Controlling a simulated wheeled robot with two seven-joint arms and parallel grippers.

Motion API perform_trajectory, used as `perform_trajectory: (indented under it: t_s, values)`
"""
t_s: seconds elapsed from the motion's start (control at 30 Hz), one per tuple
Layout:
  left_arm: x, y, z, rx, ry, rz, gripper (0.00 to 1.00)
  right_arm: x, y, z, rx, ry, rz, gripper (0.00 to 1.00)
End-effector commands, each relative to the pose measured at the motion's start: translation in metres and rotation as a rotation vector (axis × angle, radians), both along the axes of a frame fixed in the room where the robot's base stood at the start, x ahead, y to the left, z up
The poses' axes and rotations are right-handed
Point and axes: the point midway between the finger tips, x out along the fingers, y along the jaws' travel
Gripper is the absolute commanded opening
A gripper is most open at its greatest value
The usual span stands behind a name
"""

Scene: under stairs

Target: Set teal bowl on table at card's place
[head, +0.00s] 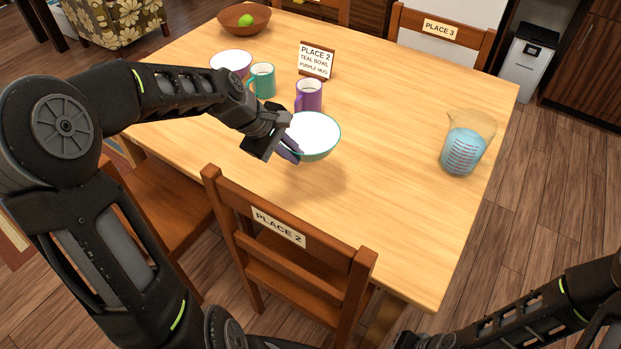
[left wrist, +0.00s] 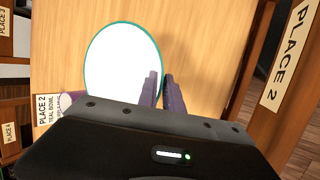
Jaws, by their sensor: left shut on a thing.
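The teal bowl (head: 316,135), white inside with a teal rim, is held by its near-left rim in my left gripper (head: 291,150). A shadow below it on the table (head: 400,215) suggests it hangs a little above the top. In the left wrist view the bowl (left wrist: 122,62) shows beside the fingers (left wrist: 163,92). The card (head: 316,60) stands behind and reads "PLACE 2, teal bowl, purple mug". The purple mug (head: 309,96) stands between card and bowl. Only part of my right arm shows at the lower right; its jaws cannot be made out.
A teal mug (head: 262,80) and a purple-rimmed bowl (head: 231,62) stand left of the purple mug. A wooden bowl (head: 258,22) holds a green fruit. A jug of blue liquid (head: 466,145) stands right. A chair (head: 290,262) labelled "PLACE 2" is at the near edge. The table's middle right is clear.

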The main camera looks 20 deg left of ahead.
Motion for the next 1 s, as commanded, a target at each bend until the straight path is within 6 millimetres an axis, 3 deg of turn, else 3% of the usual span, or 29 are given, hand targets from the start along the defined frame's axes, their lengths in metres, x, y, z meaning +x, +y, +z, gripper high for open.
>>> perform_trajectory:
  t_s: [0.2,0.57,0.83,1.0]
  values:
    - [0.000,0.000,-0.037,-0.002,0.001,-0.001,0.00,0.000,0.000,-0.001,0.000,0.000,0.000,0.00]
    - [0.000,0.000,-0.042,0.001,-0.002,-0.001,0.00,0.000,0.000,-0.001,0.000,0.000,0.000,0.00]
    - [0.000,-0.001,-0.074,-0.002,0.002,-0.002,0.00,0.000,0.000,-0.002,0.000,0.000,0.000,0.00]
    - [0.000,0.000,-0.080,0.001,-0.002,-0.001,0.00,0.000,0.000,-0.001,0.000,0.000,0.000,0.00]
